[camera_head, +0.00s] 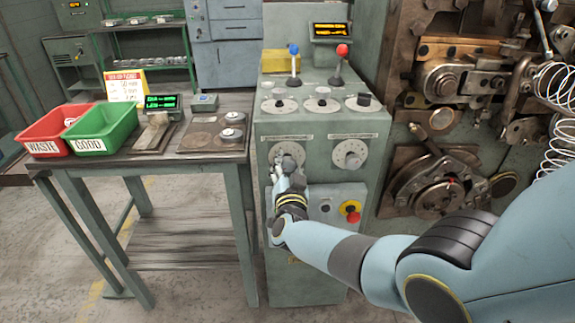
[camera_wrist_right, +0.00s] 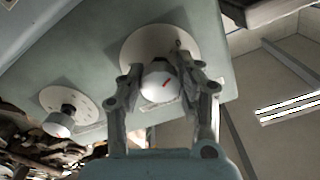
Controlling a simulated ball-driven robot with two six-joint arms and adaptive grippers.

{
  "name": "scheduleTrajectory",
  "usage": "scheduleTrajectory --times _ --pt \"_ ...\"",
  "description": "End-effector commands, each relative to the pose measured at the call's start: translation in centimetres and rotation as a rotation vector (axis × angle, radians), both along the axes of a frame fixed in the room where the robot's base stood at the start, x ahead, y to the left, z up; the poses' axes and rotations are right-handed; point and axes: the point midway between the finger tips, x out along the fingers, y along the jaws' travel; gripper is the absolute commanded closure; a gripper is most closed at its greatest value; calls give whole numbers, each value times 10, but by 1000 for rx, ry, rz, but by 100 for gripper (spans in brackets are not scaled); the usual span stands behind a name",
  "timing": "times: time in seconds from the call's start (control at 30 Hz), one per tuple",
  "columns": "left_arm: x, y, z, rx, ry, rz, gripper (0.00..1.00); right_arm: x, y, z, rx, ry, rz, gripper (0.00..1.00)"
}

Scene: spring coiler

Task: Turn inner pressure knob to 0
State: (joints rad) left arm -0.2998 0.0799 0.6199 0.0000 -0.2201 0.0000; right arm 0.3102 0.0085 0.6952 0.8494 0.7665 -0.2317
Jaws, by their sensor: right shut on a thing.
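The coiler's control panel has two front pressure dials with knobs, their labels too small to read. My right gripper (camera_head: 287,167) is at the left dial (camera_head: 287,154) and partly hides its knob. In the right wrist view the fingers (camera_wrist_right: 163,80) are shut around the sides of a pale round knob (camera_wrist_right: 160,84) with a red mark, set on a white dial plate (camera_wrist_right: 140,45). The right knob (camera_head: 350,154) stands free; it also shows in the right wrist view (camera_wrist_right: 60,120). I cannot tell which is the inner knob. My left gripper is not in view.
A red emergency button (camera_head: 351,211) sits below the right dial. Several small dials and two levers, blue (camera_head: 294,50) and red (camera_head: 342,51), are on top. Coiler machinery (camera_head: 440,180) stands right. A table (camera_head: 130,165) with red and green bins stands left.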

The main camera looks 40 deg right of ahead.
Motion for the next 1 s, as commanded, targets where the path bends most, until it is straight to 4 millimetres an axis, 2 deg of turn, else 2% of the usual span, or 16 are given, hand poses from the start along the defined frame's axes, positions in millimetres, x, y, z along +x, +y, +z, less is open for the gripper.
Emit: scheduleTrajectory --times 0.33,0.37,0.53,0.83,1.0 --pt "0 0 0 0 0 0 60 -1 1 -3 0 7 2 98" --pt "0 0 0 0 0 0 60 -1 1 -3 1 7 2 63" --pt "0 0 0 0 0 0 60 -1 1 -2 0 4 1 41" --pt "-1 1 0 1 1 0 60 -2 1 -1 0 2 1 41" --pt "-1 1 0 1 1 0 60 -16 10 -2 2 2 1 41"
